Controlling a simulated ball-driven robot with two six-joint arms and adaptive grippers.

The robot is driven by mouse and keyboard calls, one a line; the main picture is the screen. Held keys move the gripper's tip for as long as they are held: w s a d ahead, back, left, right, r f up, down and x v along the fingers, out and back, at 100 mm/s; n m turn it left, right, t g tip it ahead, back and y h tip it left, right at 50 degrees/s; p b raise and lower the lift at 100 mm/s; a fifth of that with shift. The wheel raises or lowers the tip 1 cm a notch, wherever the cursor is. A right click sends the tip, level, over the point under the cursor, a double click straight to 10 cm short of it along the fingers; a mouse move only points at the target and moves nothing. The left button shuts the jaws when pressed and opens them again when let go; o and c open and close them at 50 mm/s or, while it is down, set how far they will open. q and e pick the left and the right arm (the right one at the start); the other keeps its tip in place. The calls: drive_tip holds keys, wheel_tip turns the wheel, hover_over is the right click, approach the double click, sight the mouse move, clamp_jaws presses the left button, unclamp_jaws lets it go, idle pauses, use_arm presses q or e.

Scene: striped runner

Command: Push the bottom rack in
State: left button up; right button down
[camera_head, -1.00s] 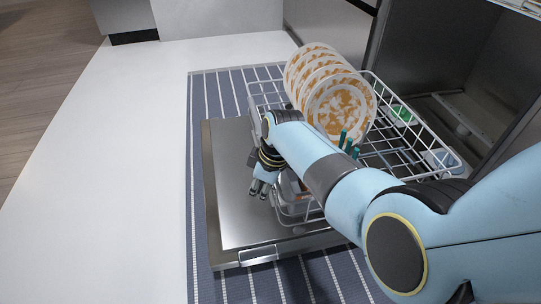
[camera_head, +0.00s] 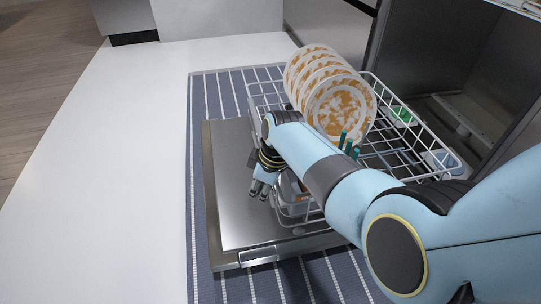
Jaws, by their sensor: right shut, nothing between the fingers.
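The bottom rack (camera_head: 402,101) is a white wire rack, pulled out of the dishwasher over its lowered door (camera_head: 232,190). Several orange-and-white plates (camera_head: 338,107) stand upright in it, with teal-handled items (camera_head: 344,139) in front of them. My right gripper (camera_head: 258,189) is shut and empty, pointing down above the door at the rack's near left side. My right arm hides much of the rack's front and middle. I cannot tell whether the gripper touches the rack. My left gripper is not in view.
The dark dishwasher cavity (camera_head: 463,85) opens at the right behind the rack. A striped runner (camera_head: 203,240) lies under the door. The white floor (camera_head: 100,185) to the left is clear.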

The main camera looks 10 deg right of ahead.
drive_tip(key=shift+d+p, duration=0.65)
drive_tip(key=shift+d, duration=1.85)
drive_tip(key=shift+d+p, duration=0.35)
drive_tip(key=shift+d, duration=2.15)
